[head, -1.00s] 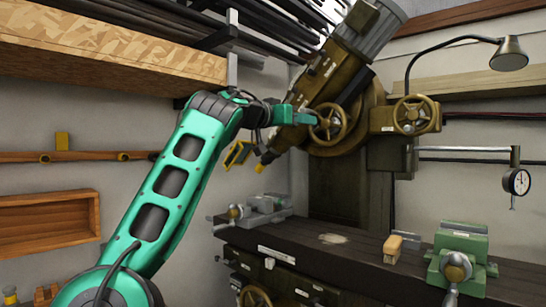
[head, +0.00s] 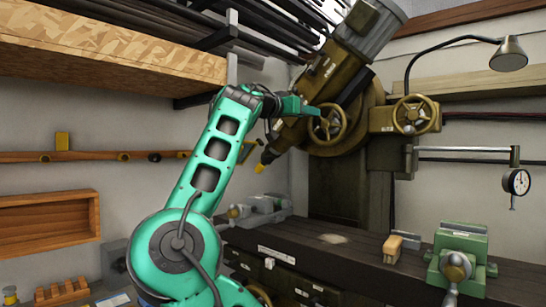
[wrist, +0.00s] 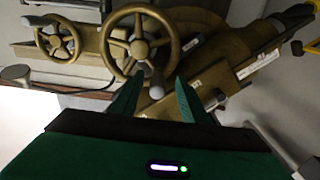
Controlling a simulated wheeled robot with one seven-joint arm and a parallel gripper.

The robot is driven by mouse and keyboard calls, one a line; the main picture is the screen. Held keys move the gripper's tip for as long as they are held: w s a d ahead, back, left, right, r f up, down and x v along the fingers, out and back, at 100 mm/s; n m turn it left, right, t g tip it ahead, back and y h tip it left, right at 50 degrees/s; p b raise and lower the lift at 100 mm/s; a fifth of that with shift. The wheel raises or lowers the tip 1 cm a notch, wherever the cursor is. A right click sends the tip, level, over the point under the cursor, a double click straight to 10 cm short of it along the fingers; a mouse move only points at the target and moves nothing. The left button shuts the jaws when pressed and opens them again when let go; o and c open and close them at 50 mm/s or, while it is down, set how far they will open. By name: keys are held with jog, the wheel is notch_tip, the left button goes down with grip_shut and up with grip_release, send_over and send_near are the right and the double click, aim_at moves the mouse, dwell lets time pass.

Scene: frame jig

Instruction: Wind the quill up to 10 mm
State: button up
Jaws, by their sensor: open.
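The tilted brown milling head carries a brass-coloured spoked handwheel (head: 327,124), and its lower end has a yellow tip (head: 260,168). My gripper (head: 312,108) is at the left edge of this wheel. In the wrist view the wheel (wrist: 112,42) lies just beyond my gripper (wrist: 161,79), whose green fingers are apart. A round grip knob (wrist: 156,92) on the wheel's near side shows between the fingers. Contact cannot be told. A second handwheel (head: 414,114) sits to the right and also shows in the wrist view (wrist: 57,38). The quill reading is not legible.
A dial gauge (head: 517,181) hangs at the right. The machine table (head: 330,240) bears a green vise (head: 458,250), a grey vise (head: 262,211) and a wooden-handled brush (head: 393,247). A lamp (head: 508,55) and a chipboard shelf (head: 110,40) are above.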

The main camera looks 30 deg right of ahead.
jog(key=shift+s, duration=0.2)
dwell(0.5)
grip_shut()
